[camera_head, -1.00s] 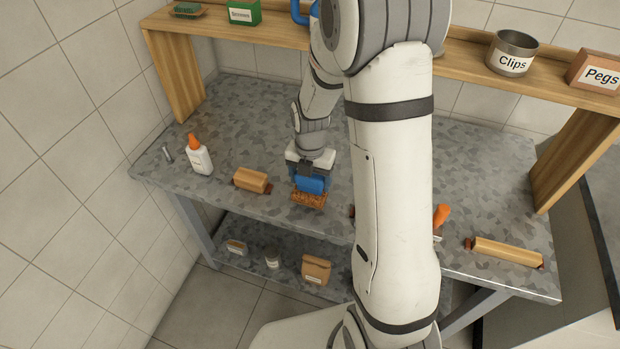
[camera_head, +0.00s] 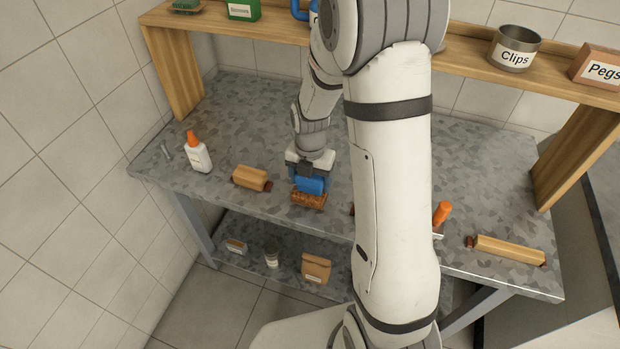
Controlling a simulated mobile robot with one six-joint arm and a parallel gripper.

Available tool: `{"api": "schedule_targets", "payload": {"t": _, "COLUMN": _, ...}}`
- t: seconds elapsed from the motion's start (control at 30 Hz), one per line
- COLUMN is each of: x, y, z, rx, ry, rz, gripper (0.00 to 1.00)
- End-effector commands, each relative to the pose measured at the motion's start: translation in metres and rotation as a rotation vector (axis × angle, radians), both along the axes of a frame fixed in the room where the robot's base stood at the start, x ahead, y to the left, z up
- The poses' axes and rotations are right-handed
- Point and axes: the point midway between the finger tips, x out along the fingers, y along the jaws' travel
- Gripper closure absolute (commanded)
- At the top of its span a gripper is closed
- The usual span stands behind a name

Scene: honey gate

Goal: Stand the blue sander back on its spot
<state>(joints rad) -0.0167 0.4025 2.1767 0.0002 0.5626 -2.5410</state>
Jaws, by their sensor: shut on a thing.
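My gripper (camera_head: 310,166) is on the grey speckled bench (camera_head: 250,115), left of my forearm, near the front edge. It is shut on the blue sander (camera_head: 311,185), which it holds from above. A glossy brown block (camera_head: 309,201) shows directly under the sander. I cannot tell whether the sander touches it, or whether it is a separate piece. My arm and gripper hide the sander's upper part and the bench behind it. No marked spot for the sander can be made out. Another blue thing (camera_head: 300,10) shows partly on the wooden shelf (camera_head: 465,50), beside my arm.
A wooden block (camera_head: 251,178) lies just left of the sander. A glue bottle (camera_head: 198,157) stands farther left. An orange-handled tool (camera_head: 441,213) and a long wooden piece (camera_head: 508,250) lie to the right. The shelf holds a Clips tin (camera_head: 514,50) and a Pegs box (camera_head: 598,68).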

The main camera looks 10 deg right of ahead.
Motion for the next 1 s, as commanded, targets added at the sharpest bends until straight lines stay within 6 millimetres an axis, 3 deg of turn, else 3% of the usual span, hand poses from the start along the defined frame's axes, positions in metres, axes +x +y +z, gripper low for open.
{"api": "schedule_targets", "payload": {"t": 0.4, "x": 0.0, "y": 0.0, "z": -0.0062, "rx": 0.0, "ry": 0.0, "rz": 0.0, "gripper": 0.6}}
{"api": "schedule_targets", "payload": {"t": 0.43, "x": 0.0, "y": 0.0, "z": -0.0062, "rx": 0.0, "ry": 0.0, "rz": 0.0, "gripper": 0.27}}
{"api": "schedule_targets", "payload": {"t": 0.73, "x": -0.0001, "y": -0.0001, "z": -0.0062, "rx": 0.0, "ry": 0.0, "rz": 0.0, "gripper": 0.02}}
{"api": "schedule_targets", "payload": {"t": 1.0, "x": -0.0001, "y": -0.0001, "z": -0.005, "rx": 0.0, "ry": 0.0, "rz": 0.0, "gripper": 0.02}}
